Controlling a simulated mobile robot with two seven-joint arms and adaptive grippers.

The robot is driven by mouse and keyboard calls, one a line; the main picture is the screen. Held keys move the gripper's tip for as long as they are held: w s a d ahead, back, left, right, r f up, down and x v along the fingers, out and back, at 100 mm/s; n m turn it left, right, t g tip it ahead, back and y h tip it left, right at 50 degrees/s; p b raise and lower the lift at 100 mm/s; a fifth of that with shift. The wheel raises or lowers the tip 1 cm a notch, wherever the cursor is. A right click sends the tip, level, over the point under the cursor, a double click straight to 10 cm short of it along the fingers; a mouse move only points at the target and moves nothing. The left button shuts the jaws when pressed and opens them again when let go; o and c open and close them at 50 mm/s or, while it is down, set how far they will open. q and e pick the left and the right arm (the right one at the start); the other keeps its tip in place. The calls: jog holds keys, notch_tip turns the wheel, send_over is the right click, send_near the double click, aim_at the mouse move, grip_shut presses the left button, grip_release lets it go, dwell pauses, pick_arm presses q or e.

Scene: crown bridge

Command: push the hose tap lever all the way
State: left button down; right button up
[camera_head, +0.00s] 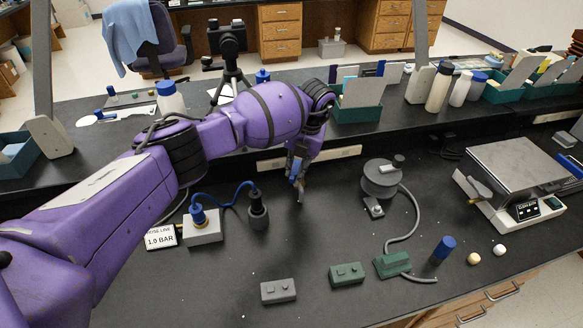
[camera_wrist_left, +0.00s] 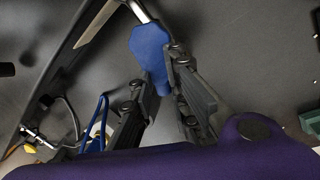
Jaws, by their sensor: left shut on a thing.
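My left gripper (camera_head: 300,198) reaches over the middle of the bench, near the step at its back. In the left wrist view its fingers (camera_wrist_left: 163,92) are shut on a blue paddle-shaped handle (camera_wrist_left: 150,48). I cannot tell whether this handle is the hose tap lever. A grey box (camera_head: 203,230) with a blue-topped brass fitting (camera_head: 198,214) stands to the left. My right gripper is out of view.
A "1.0 BAR" sign (camera_head: 160,238) stands beside the box. A round grey device (camera_head: 381,180) and a scale (camera_head: 515,170) stand to the right. Grey (camera_head: 278,291) and green (camera_head: 346,274) switch boxes lie in front. Bare bench surrounds the gripper's front.

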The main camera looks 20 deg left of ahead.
pick_arm(q)
jog(key=n, duration=0.3)
jog(key=d+n, duration=0.1)
jog(key=shift+w+r+n+g, duration=0.1)
jog(key=shift+w+n+g, duration=0.3)
dwell(0.4)
jog(key=c, duration=1.7)
grip_release()
jog(key=shift+s, duration=0.1)
jog(key=shift+d, duration=0.15)
jog(key=v, duration=1.2)
